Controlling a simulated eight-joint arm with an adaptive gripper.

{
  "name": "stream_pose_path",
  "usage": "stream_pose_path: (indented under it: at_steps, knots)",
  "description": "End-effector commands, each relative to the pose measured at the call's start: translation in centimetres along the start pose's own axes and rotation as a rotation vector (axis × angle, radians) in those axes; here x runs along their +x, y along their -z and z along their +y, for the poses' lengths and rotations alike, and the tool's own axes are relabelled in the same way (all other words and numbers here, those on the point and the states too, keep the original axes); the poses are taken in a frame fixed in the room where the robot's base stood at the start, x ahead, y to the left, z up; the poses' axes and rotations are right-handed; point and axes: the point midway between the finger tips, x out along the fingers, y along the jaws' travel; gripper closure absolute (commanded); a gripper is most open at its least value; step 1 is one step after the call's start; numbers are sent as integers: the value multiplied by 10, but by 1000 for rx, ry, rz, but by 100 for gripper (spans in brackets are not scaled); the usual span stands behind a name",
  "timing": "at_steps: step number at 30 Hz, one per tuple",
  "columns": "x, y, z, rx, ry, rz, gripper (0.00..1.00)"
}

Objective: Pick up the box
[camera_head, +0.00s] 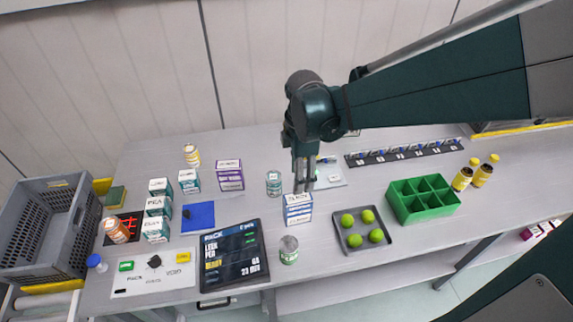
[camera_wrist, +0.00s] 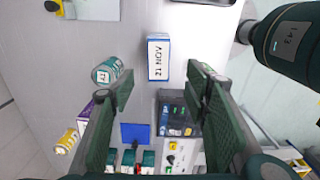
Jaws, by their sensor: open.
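A white box with blue edges (camera_head: 298,208) stands upright on the grey table, near the middle. In the wrist view the same box (camera_wrist: 158,58) shows a face reading "21 NOV", just beyond and between my fingertips. My gripper (camera_head: 304,184) points down just behind and above this box in the head view. Its two fingers (camera_wrist: 158,82) are spread apart with nothing between them. Other boxes are a purple and white one (camera_head: 230,175) and several white and teal ones (camera_head: 156,229) at the left.
A tray of green balls (camera_head: 346,240) and a green divided bin (camera_head: 398,205) stand right of the box. Cans stand near it, one at the back (camera_head: 273,183) and one in front (camera_head: 289,250). A dark screen (camera_head: 234,258) lies front left. A grey crate (camera_head: 24,231) stands far left.

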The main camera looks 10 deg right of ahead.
Motion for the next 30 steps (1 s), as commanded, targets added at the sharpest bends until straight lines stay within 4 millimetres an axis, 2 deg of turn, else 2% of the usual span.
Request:
stream_pose_path:
  at_steps: [9, 15, 20, 30]
  knots:
    - [63, 0, 1, -10, 4, 0, 54]
    - [90, 0, 0, -9, 4, 0, 54]
    - [99, 0, 0, -9, 4, 0, 54]
    - [99, 0, 0, -8, 4, 0, 54]
